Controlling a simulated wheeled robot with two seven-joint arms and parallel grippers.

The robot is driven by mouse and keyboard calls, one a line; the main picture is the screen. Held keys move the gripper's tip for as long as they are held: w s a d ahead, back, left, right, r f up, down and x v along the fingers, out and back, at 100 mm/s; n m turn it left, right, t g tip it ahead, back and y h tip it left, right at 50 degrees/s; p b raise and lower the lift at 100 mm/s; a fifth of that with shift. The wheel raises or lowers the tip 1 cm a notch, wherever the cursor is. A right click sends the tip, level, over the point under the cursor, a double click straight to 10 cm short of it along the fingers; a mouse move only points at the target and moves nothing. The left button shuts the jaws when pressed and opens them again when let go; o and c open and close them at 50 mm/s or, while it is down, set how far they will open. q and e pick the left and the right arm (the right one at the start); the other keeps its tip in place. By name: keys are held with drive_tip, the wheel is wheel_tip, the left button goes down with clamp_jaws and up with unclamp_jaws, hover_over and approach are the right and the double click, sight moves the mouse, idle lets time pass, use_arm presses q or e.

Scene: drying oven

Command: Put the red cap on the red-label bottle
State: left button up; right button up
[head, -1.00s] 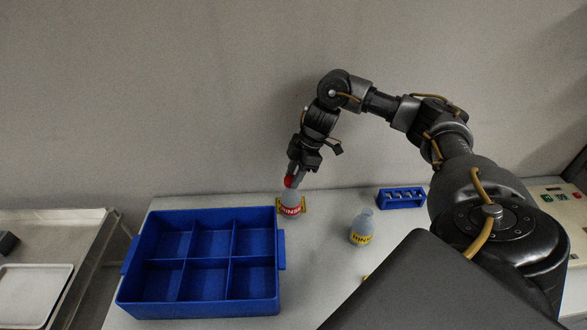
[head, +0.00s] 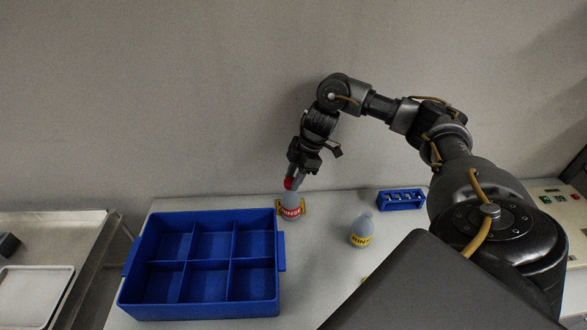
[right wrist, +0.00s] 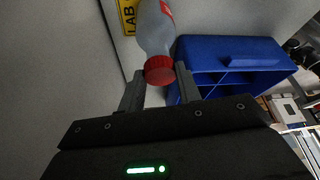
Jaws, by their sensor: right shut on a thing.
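The red-label bottle (head: 292,208) stands upright at the back of the table, just right of the blue bin. The red cap (head: 288,183) is at the top of its neck. My right gripper (head: 291,179) is over the bottle and shut on the cap. In the right wrist view the cap (right wrist: 160,69) sits between the two fingers (right wrist: 160,80), lined up with the bottle (right wrist: 155,28) and seemingly touching its neck. Whether it is fully seated cannot be told. My left gripper is not in view.
A blue divided bin (head: 278,300) stands left of the bottle. A yellow-label bottle (head: 361,230) and a blue rack (head: 401,199) stand to the right. A yellow plate (right wrist: 129,15) is behind the red-label bottle. A white tray (head: 35,293) lies far left.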

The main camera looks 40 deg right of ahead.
drive_tip(key=shift+f+p, duration=0.15)
drive_tip(key=shift+p, duration=0.45)
idle(0.8)
idle(0.4)
drive_tip(key=o, duration=1.5)
wheel_tip(320, 180, up, 7)
drive_tip(key=p, duration=0.7)
clamp_jaws()
